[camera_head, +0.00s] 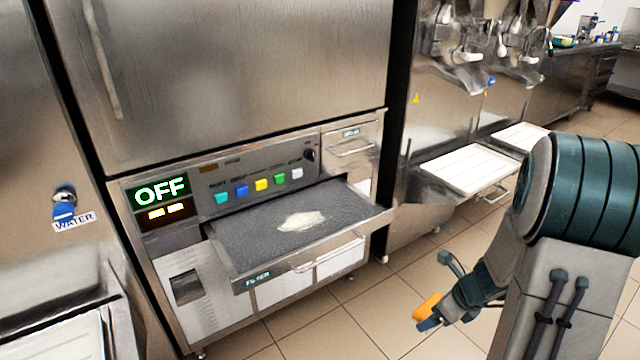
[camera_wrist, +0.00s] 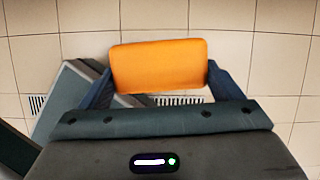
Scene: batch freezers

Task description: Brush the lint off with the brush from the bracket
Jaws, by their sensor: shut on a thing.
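A pale patch of lint (camera_head: 302,221) lies on the dark grey filter (camera_head: 245,236) in the pulled-out drawer marked FILTER, in the head view. My gripper (camera_head: 430,318) is at the lower right, over the floor, well to the right of the drawer and apart from it. It is shut on an orange block-like thing, likely the brush (camera_head: 427,307). In the wrist view the orange brush (camera_wrist: 160,66) sits between the two fingers of my gripper (camera_wrist: 160,85). Its bristles are not visible. The bracket cannot be made out.
A control panel with several coloured buttons (camera_head: 262,184) and a lit OFF display (camera_head: 160,190) is above the drawer. A blue WATER valve (camera_head: 64,210) is at left. White trays (camera_head: 470,168) jut out at right. Tiled floor (camera_head: 320,330) is clear between drawer and arm.

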